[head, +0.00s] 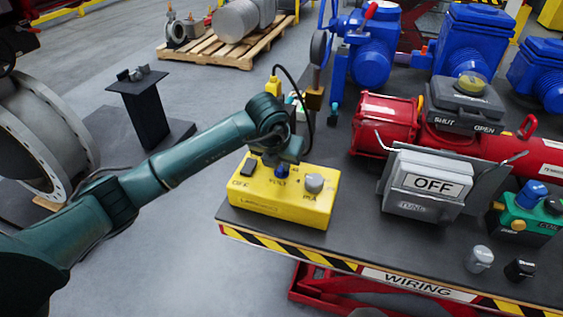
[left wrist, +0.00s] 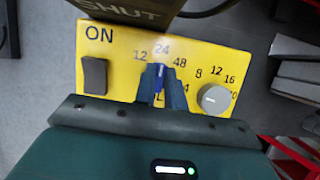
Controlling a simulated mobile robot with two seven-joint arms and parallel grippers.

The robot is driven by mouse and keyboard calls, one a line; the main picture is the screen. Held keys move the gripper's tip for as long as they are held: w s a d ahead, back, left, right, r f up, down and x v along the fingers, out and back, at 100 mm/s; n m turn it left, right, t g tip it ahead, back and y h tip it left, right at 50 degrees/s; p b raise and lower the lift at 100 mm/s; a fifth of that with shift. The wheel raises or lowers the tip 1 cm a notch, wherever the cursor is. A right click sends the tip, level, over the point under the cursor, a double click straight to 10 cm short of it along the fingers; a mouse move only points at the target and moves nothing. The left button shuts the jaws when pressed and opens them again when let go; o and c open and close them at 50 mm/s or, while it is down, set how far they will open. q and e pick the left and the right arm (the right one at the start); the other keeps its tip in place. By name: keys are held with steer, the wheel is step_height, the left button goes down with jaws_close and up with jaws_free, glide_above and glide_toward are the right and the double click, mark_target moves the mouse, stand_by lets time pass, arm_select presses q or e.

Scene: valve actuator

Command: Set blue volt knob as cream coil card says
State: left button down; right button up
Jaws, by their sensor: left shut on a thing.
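The yellow box (head: 275,207) stands on the dark bench top near its left edge. My left gripper (head: 283,163) reaches down over it and is shut on the blue volt knob (head: 281,171). In the left wrist view the blue knob (left wrist: 159,85) is a narrow bar between the two fingertips (left wrist: 160,92). Its upper end points at about 24, between 12 and 48; the fingers hide the lower scale. No cream coil card can be made out in either view. My right gripper is not in view.
The yellow box also has a grey knob (head: 314,184) and a black rocker switch (head: 247,168). A grey box with an OFF plate (head: 432,185) stands to the right, before a red actuator (head: 385,125). A green coil box (head: 528,215) and two loose knobs lie farther right.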

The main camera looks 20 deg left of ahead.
arm_select(q)
steer(key=m+b, duration=0.1)
steer(key=m+h+b, duration=0.1)
steer(key=shift+a+f+m+b, duration=0.1)
steer(key=shift+f+m+b, duration=0.1)
steer(key=shift+m+b, duration=0.15)
steer(key=m+h+b, duration=0.1)
steer(key=m+b, duration=0.1)
steer(key=m, duration=0.1)
steer(key=shift+w+g+b, duration=0.1)
steer(key=shift+g+b, duration=0.25)
steer(key=shift+g, duration=0.05)
steer(key=shift+r+m+h+b, duration=0.1)
steer(key=shift+m+h+b, duration=0.3)
steer(key=shift+m, duration=0.45)
steer(key=shift+m+g+b, duration=0.4)
steer(key=shift+m+b, duration=0.05)
steer(key=shift+m, duration=0.35)
steer(key=shift+r, duration=0.1)
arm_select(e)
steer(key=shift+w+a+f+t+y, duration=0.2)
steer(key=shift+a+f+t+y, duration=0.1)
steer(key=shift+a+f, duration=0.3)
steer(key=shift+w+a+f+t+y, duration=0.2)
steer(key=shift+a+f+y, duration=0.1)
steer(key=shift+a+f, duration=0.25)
arm_select(q)
steer(key=shift+m, duration=0.4)
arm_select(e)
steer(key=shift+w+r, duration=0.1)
